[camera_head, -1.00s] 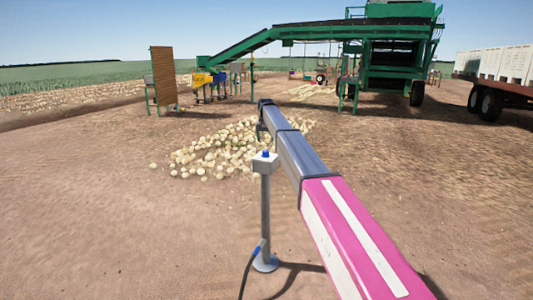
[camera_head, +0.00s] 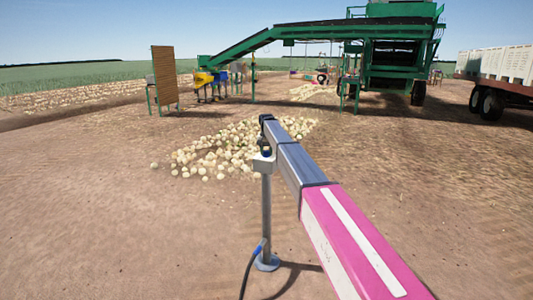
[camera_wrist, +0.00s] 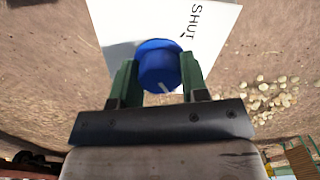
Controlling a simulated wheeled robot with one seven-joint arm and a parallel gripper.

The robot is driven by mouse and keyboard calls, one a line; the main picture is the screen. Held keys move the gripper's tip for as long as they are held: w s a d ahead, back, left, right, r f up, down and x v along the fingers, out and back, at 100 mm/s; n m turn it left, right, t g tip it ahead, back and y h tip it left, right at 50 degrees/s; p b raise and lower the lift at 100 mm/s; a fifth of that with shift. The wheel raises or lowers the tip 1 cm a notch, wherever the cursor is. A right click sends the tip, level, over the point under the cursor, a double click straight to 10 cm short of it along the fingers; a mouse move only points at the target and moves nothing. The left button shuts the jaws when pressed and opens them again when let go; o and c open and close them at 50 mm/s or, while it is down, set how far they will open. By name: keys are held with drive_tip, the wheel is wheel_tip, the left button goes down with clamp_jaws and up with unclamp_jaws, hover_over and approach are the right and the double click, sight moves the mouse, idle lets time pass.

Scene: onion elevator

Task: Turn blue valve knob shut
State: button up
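The blue valve knob (camera_wrist: 158,62) sits on a white plate (camera_wrist: 118,25) in the wrist view. Black lettering "SHUT" is on the plate, up and right of the knob. A short pale mark shows on the knob's near side. My gripper (camera_wrist: 159,70) has one green finger on each side of the knob, and the knob fills the gap. I cannot tell whether the fingers press on it. The knob is mostly hidden there.
A pile of onions (camera_head: 215,150) lies on bare ground behind the post. A blue-ended cable (camera_head: 253,260) runs from the post's foot. A green elevator machine (camera_head: 400,60) and a trailer with white crates (camera_head: 503,65) stand farther back. Ground at left is clear.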

idle(0.3)
drive_tip(key=n, duration=0.5)
drive_tip(key=shift+n, duration=0.4)
drive_tip(key=n, duration=1.2)
drive_tip(key=shift+n, duration=0.3)
drive_tip(key=n, duration=0.5)
drive_tip(key=shift+n, duration=0.4)
drive_tip(key=o, duration=0.9)
drive_tip(key=shift+o, duration=0.2)
drive_tip(key=shift+r, duration=0.1)
